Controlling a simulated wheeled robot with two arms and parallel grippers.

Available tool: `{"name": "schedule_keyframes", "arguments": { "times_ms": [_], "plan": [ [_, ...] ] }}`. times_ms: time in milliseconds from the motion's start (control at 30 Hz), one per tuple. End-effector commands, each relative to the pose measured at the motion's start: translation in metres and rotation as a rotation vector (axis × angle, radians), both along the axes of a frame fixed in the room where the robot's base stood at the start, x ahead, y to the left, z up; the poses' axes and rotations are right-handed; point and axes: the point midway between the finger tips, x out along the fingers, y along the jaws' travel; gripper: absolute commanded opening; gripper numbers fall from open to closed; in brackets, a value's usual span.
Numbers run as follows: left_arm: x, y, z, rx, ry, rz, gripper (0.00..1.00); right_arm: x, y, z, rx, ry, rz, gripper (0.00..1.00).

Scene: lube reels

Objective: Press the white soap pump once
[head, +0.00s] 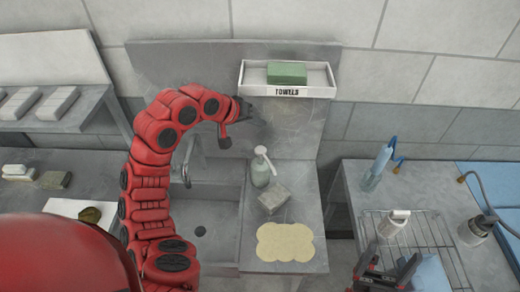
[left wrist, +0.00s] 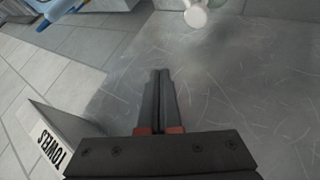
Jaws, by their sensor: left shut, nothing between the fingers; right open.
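The soap pump is a grey-green bottle (head: 262,172) with a white pump head (head: 262,153), upright on the metal counter right of the sink. Its white head also shows at the top edge of the left wrist view (left wrist: 195,14); most of its bottle is out of that view. My left gripper (head: 255,117) is above and behind the pump, below the towel tray, not touching the pump. In the left wrist view its fingers (left wrist: 160,78) are shut with nothing between them. My right gripper (head: 385,268) is open at the lower right, by the wire rack, far from the pump.
The white TOWELS tray (head: 310,91) holds a green block (head: 286,73) on the back panel. A grey sponge (head: 274,198) and a beige cloth (head: 285,241) lie in front of the pump. A sink (head: 205,225) is left. A spray bottle (head: 378,167) stands right.

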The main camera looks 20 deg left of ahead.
Motion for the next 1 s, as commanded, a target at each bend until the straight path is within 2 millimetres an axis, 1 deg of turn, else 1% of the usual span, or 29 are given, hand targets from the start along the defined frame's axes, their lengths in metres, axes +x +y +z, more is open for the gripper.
{"name": "schedule_keyframes", "arguments": {
  "times_ms": [167, 467, 600, 733, 1000],
  "plan": [
    [0.0, 0.0, -0.02, 0.0, 0.003, 0.003, 0.0, 0.0, 0.0, -0.012, 0.0, 0.0, 0.0, 0.86],
    [0.0, 0.001, -0.064, 0.001, 0.005, 0.004, 0.0, 0.0, 0.0, -0.037, 0.0, 0.0, 0.0, 0.86],
    [0.0, 0.001, -0.077, -0.001, 0.002, 0.004, 0.0, 0.0, 0.0, -0.039, 0.0, 0.0, 0.0, 0.86],
    [0.0, 0.001, -0.084, 0.0, 0.001, 0.004, 0.0, 0.0, 0.0, -0.041, 0.0, 0.0, 0.0, 0.86],
    [0.0, 0.001, -0.084, 0.001, 0.001, 0.004, 0.0, 0.0, 0.0, -0.041, 0.0, 0.0, 0.0, 0.86]
  ]
}}
